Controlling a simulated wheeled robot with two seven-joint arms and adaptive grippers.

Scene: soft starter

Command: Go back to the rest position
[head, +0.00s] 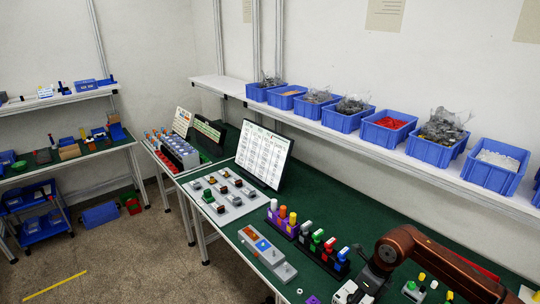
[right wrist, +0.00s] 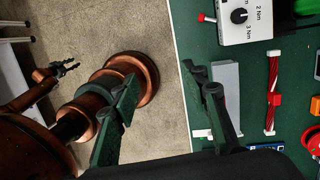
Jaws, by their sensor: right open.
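My right arm comes in from the right in the head view, over the near part of the green bench (head: 330,189). Its gripper (head: 368,284) is low at the bottom of that view, partly cut off. In the right wrist view the two dark fingers of my right gripper (right wrist: 161,74) stand wide apart with nothing between them, near the bench's edge. My left gripper is out of the head view. A small dark gripper on a copper arm, which looks like my left one (right wrist: 67,67), shows at the left of the right wrist view; its jaws are too small to judge.
A grey block (right wrist: 226,85), a torque dial box (right wrist: 247,18) and a red-striped piece (right wrist: 272,92) lie close by the right gripper. Bottle-like coloured items (head: 322,243) stand on the bench. A shelf with blue bins (head: 345,119) runs above. Floor (head: 130,245) is open left.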

